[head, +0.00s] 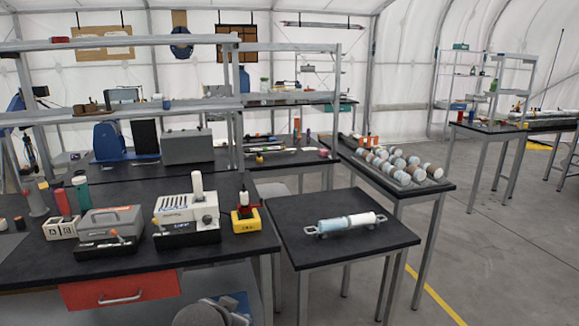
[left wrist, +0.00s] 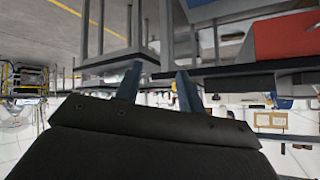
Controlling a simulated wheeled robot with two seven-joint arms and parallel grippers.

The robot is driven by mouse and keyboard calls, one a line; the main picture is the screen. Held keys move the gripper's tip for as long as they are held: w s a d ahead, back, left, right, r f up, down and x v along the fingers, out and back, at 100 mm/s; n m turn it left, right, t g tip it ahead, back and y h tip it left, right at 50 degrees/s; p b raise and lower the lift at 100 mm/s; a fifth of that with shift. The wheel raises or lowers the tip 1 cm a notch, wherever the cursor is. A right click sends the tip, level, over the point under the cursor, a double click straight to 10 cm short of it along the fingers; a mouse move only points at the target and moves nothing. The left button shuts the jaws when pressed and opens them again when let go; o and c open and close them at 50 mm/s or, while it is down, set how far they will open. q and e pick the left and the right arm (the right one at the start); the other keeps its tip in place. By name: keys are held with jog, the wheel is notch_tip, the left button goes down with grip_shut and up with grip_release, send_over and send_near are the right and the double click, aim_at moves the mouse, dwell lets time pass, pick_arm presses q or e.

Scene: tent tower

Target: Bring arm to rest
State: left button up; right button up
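My left gripper (left wrist: 157,85) shows in the left wrist view, which looks out upside down. Its two fingers stand apart with nothing held between them. Legs and edges of tables appear beyond the fingers, and the gripper seems clear of them.
A black workbench (head: 240,247) on the left bears a white machine (head: 186,215), a grey device (head: 108,227) and a yellow-red item (head: 245,215). A small black table (head: 355,254) bears a white and pale-blue cylinder (head: 347,222). Grey floor (head: 500,260) is free at right.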

pick_arm(q)
jog(key=s+f+n+g, duration=0.1)
jog(key=s+f+g, duration=0.2)
jog(key=s+f, duration=0.9)
jog(key=s+a+f+n+g+p, duration=0.1)
jog(key=s+f+g, duration=0.3)
jog(key=s+f, duration=0.9)
jog(key=s, duration=0.5)
jog(key=shift+s+n+g+p, duration=0.25)
jog(key=shift+n+g+p, duration=0.05)
jog(key=shift+a, duration=0.1)
